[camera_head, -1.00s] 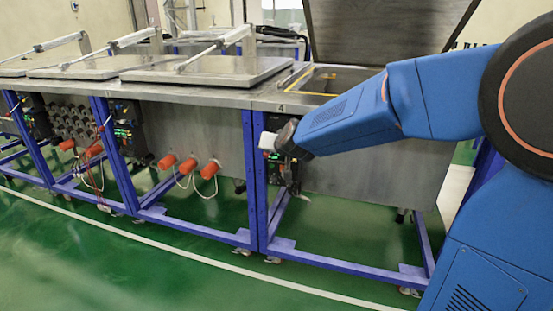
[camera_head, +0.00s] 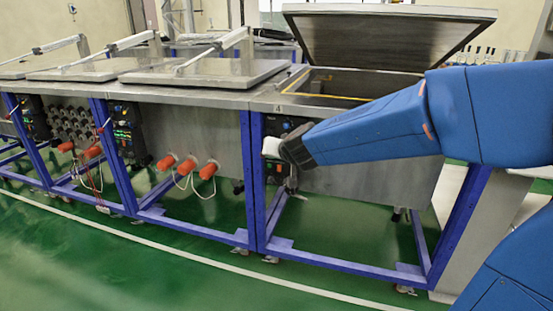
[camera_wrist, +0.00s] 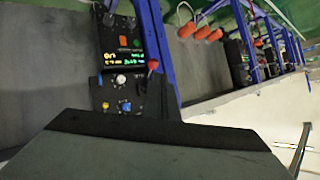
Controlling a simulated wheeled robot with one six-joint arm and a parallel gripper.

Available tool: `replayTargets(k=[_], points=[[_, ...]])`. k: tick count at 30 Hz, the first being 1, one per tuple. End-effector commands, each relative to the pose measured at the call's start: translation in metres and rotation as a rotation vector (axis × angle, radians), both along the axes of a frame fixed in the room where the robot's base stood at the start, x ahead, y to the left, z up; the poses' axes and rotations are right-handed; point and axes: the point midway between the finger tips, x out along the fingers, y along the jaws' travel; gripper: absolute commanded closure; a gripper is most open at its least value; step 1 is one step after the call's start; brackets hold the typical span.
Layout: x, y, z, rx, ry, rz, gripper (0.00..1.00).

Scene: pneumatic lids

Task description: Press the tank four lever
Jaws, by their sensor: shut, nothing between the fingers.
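Tank four (camera_head: 360,182) is the rightmost tank, with a "4" on its front rim and its lid (camera_head: 390,35) tilted open. Its control panel (camera_head: 277,126) is on the front, beside a blue leg, partly hidden by my gripper. In the wrist view the panel (camera_wrist: 122,45) shows lit readouts, with a lower panel (camera_wrist: 120,97) of knobs. A red knob, apparently the lever's end (camera_wrist: 153,64), sits beside the panel near the blue leg. The lever is not clear in the head view.
More tanks with flat shut lids (camera_head: 205,72) stand in a row to the left. Orange plugs (camera_head: 207,170) with white cables stick out from the neighbouring tank. The green floor (camera_head: 150,265) in front is clear.

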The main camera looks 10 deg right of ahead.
Motion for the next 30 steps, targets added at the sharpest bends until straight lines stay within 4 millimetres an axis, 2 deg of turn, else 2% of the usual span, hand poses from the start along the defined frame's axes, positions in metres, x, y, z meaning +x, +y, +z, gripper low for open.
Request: replayTargets(k=[21, 30], points=[[-0.04, -0.003, 0.008, 0.0, -0.001, -0.002, 1.0], [-0.048, -0.003, 0.01, -0.001, -0.001, -0.001, 1.0]])
